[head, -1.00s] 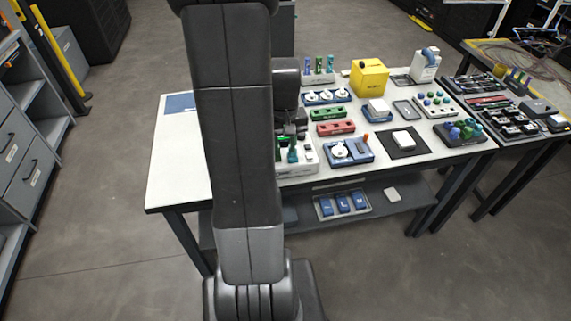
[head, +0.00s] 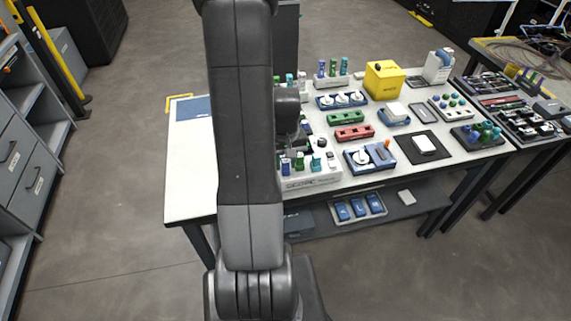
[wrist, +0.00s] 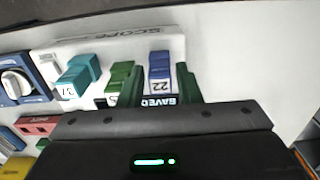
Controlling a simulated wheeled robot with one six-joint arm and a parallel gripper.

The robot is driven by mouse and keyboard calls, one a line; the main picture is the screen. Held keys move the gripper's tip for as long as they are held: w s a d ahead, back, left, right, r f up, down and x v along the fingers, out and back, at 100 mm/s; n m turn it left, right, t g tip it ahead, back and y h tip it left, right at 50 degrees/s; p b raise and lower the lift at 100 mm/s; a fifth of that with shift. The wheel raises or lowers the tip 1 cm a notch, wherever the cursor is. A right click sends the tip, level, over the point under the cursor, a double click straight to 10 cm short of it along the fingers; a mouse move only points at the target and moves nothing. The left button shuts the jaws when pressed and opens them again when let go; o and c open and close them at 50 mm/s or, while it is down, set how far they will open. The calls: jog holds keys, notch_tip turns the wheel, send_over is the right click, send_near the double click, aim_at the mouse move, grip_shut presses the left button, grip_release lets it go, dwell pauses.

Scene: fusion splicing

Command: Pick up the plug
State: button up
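Three plugs stand in a row in a white holder (head: 312,182) at the table's front edge: a blue plug (head: 286,164), a green plug (head: 300,161) and a teal plug (head: 316,162). In the wrist view the blue plug (wrist: 159,72) bears the number 22. The green plug (wrist: 119,78) and teal plug (wrist: 77,76) are to its left. My gripper (wrist: 161,82) has green fingers, open, one on each side of the blue plug, with gaps visible.
Right of the holder are a blue tray with a white dial (head: 362,160), a red block (head: 354,132) and a green block (head: 346,118). A yellow box (head: 384,80) stands behind.

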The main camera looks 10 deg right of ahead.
jog(key=c, duration=0.6)
notch_tip(320, 180, up, 10)
jog(key=shift+r+b, duration=0.1)
jog(key=shift+b, duration=0.3)
